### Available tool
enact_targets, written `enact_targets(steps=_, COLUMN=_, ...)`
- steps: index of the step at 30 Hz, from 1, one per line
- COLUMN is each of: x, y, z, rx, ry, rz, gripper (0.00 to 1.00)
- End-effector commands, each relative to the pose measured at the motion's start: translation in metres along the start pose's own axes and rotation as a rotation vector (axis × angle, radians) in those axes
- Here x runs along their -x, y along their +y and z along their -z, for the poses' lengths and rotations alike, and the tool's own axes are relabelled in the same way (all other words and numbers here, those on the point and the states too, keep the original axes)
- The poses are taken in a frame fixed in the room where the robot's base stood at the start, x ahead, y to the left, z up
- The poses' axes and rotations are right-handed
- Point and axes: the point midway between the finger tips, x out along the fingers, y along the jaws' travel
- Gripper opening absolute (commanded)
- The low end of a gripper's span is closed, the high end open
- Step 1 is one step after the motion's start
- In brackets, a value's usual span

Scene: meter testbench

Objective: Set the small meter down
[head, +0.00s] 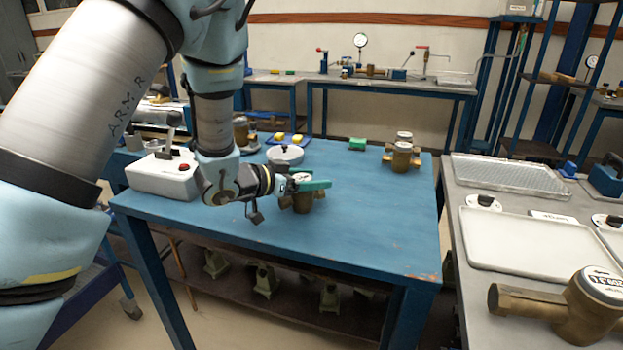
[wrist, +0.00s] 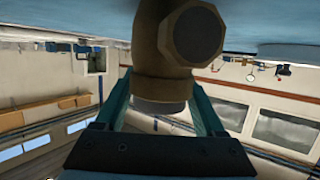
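The small meter (head: 303,204) is a brass body with a round pale top, upright at the middle of the blue table (head: 365,235). My gripper (head: 308,185), with green fingers, reaches in from the left and has them on either side of the meter's upper part. In the wrist view, the brass meter (wrist: 160,60) fills the middle between the two green fingers (wrist: 163,95), which appear to press on its sides. One round port faces the camera. The meter's underside is at or just above the tabletop; I cannot tell whether it touches.
Another brass meter (head: 403,157) stands at the table's back right, near a green block (head: 357,144). A round grey lidded item (head: 285,155) and a white box with a red button (head: 163,175) are behind and left. The table's front right is clear. A grey bench (head: 450,225) stands right.

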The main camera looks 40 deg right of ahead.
Motion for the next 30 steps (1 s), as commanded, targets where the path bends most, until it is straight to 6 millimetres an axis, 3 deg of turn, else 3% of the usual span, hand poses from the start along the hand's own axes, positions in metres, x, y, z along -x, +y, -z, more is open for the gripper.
enact_targets(steps=1, x=0.0, y=0.0, z=0.0, rx=0.0, ry=0.0, rz=0.0, gripper=0.78)
enact_targets(steps=6, x=0.0, y=0.0, z=0.0, rx=0.0, ry=0.0, rz=0.0, gripper=0.97)
enact_targets(steps=17, x=0.004, y=0.0, z=0.003, rx=0.001, ry=0.0, rz=0.001, gripper=0.98)
enact_targets(steps=30, x=0.088, y=-0.001, z=0.002, rx=0.001, ry=0.002, rz=0.003, gripper=0.98)
